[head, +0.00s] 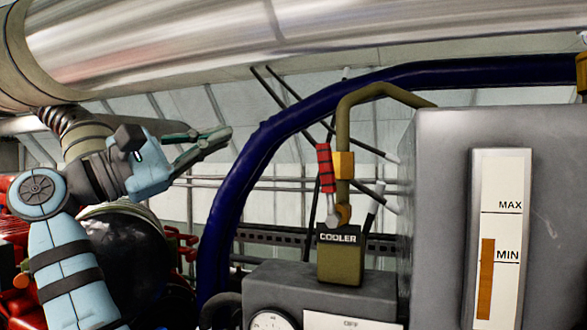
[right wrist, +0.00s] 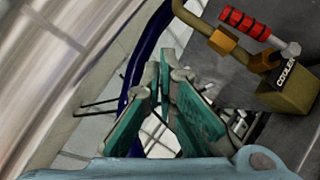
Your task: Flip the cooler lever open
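The cooler lever has a ribbed red grip (head: 325,167) on a short silver rod. It stands nearly upright, pointing up beside the olive pipe, above an olive valve block (head: 340,262) labelled COOLER. In the right wrist view the red grip (right wrist: 244,23) is at the upper right and the block (right wrist: 290,90) below it. My right gripper (head: 228,134) is left of the lever, apart from it, with the dark blue hose between them in the picture. Its fingers (right wrist: 160,65) look closed together at the tips with nothing held. My left gripper is not in view.
A dark blue hose (head: 225,215) arches between the gripper and the lever. An olive pipe (head: 375,92) with a yellow collar rises beside the lever. A grey tank (head: 435,210) with a level gauge stands right. A large metal pipe (head: 250,40) crosses overhead.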

